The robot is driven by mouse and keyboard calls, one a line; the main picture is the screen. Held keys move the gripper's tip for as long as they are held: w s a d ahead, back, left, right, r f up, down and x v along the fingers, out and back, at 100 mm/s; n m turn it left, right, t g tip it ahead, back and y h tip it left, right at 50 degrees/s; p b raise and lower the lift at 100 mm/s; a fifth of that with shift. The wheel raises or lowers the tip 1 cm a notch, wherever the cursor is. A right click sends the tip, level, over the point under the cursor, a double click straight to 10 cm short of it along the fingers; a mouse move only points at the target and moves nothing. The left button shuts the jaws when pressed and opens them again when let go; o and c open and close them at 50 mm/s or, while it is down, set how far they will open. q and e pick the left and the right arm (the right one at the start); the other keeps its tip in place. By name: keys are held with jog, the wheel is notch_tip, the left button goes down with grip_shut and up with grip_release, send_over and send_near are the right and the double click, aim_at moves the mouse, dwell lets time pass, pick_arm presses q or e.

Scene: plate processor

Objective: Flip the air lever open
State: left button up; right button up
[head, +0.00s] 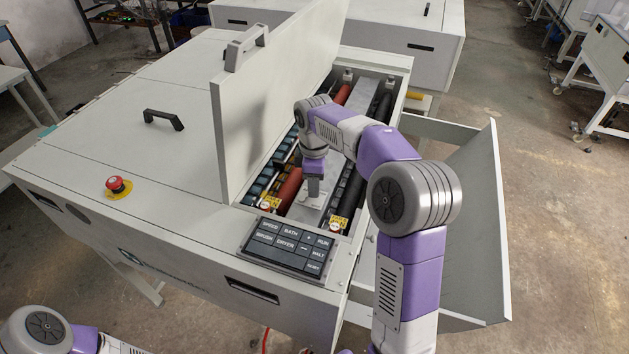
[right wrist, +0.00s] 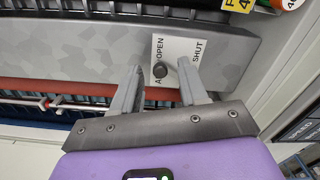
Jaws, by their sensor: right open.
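The air lever (right wrist: 159,70) shows in the right wrist view as a dark round knob on a white label (right wrist: 184,49) marked OPEN and SHUT. The label sits on a grey bar inside the machine. My right gripper (right wrist: 161,67) is open, with one finger on each side of the knob in that view. I cannot tell whether either finger touches it. In the head view my right gripper (head: 314,190) points down into the open bay, over the grey bar (head: 309,214), and the lever is hidden there. My left gripper is out of view.
The raised lid (head: 245,130) stands left of the bay. Red rollers (head: 288,190) and dark racks flank the bar. A button panel (head: 287,246) lies in front, a red emergency stop (head: 116,185) at left. An open side panel (head: 480,240) sticks out at right.

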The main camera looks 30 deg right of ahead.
notch_tip(320, 180, up, 8)
jog(key=shift+f+p, duration=0.2)
jog(key=shift+p, duration=0.8)
jog(key=shift+f, duration=0.1)
